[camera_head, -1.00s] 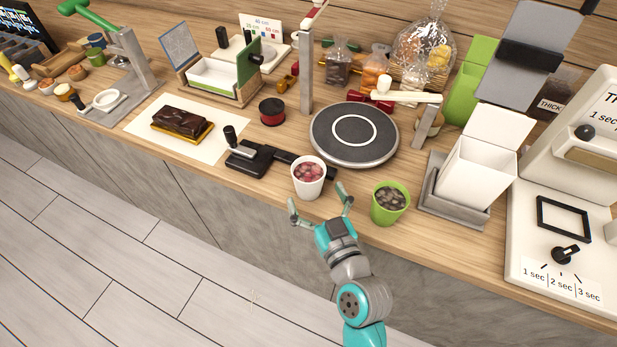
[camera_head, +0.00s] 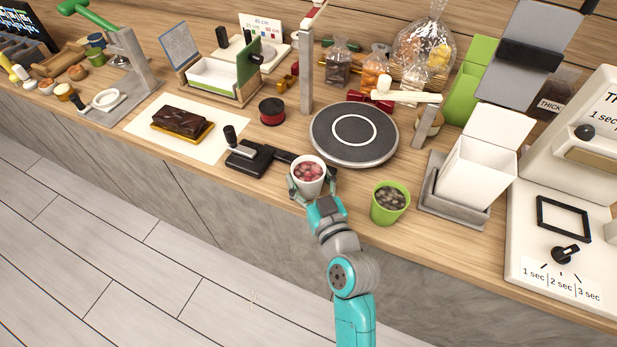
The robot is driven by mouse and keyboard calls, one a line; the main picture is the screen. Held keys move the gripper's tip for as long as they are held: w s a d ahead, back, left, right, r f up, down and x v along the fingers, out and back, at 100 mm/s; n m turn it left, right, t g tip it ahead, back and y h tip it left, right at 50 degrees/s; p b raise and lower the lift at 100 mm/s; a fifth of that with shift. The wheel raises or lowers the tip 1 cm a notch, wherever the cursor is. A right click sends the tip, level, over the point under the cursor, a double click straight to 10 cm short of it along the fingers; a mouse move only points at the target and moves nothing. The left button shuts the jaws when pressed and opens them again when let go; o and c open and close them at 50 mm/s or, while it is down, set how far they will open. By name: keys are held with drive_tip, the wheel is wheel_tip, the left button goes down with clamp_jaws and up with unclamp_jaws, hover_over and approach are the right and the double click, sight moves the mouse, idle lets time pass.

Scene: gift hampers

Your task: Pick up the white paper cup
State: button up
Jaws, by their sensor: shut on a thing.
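The white paper cup (camera_head: 308,187) stands upright near the front edge of the counter, filled with reddish-pink pieces. My gripper (camera_head: 312,186) comes from the front edge and is shut on the cup, one finger on its left side and one on its right. The cup's lower front is partly hidden by my gripper. I cannot tell whether its base touches the counter.
A green cup (camera_head: 388,204) with dark contents stands close to the right of my gripper. A black device (camera_head: 250,160) lies just left of the cup, and a round turntable (camera_head: 353,150) is behind it. A white box (camera_head: 478,172) stands further right.

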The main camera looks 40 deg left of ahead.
drive_tip(key=shift+r, duration=0.15)
wheel_tip(320, 180, up, 18)
drive_tip(key=shift+f, duration=0.25)
idle(1.6)
drive_tip(key=shift+r, duration=0.1)
idle(0.4)
drive_tip(key=o, duration=0.6)
drive_tip(key=shift+c, duration=0.2)
drive_tip(key=c, duration=0.6)
drive_tip(key=shift+o, duration=0.2)
drive_tip(key=shift+w+d, duration=0.1)
